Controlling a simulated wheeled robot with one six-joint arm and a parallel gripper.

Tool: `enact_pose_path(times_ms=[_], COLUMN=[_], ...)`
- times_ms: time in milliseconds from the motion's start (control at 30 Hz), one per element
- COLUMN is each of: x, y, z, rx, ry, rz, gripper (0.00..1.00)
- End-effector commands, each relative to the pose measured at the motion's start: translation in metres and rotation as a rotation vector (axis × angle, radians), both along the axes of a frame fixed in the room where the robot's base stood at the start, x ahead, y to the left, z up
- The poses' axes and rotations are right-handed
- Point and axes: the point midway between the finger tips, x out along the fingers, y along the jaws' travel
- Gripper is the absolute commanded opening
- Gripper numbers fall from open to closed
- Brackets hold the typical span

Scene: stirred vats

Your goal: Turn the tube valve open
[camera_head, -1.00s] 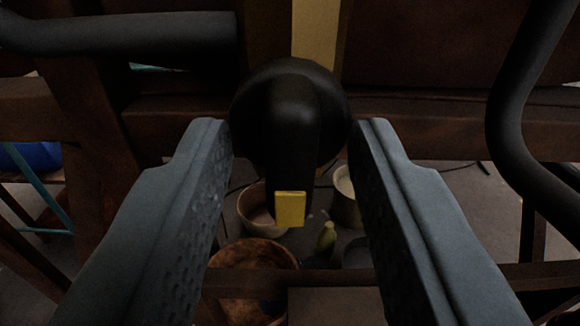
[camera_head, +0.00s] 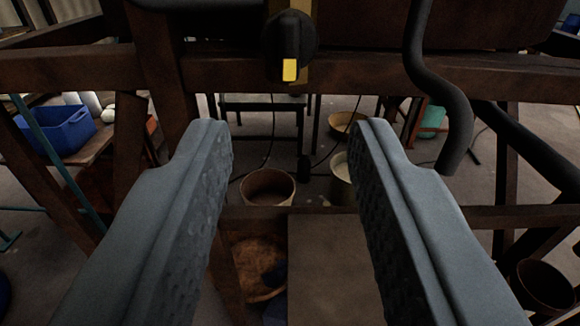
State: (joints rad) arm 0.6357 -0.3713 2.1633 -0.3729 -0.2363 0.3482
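The tube valve (camera_head: 289,38) is a black round knob with a raised handle bar and a yellow tip. It sits at the top centre of the view, on a brown beam. The bar points down, with the yellow tip at its lower end. My gripper (camera_head: 293,135) is open and empty. Its two grey fingers stand wide apart, below the valve in the picture and not touching it.
Dark tubes (camera_head: 437,85) bend down right of the valve. A brown beam (camera_head: 370,76) crosses behind it. Below lie a bowl (camera_head: 267,187) and a rusty basin (camera_head: 258,268). A blue crate (camera_head: 57,129) stands at the left.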

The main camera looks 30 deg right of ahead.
Motion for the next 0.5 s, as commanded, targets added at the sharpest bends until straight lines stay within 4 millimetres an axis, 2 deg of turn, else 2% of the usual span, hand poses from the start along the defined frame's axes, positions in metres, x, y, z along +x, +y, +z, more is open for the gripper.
enact_pose_path(times_ms=[200, 500], x=[-0.027, -0.045], y=[0.017, 0.027], z=[0.001, 0.000], rx=[-0.002, 0.000], ry=[-0.002, 0.000], rz=[0.000, 0.000], gripper=[0.35, 0.35])
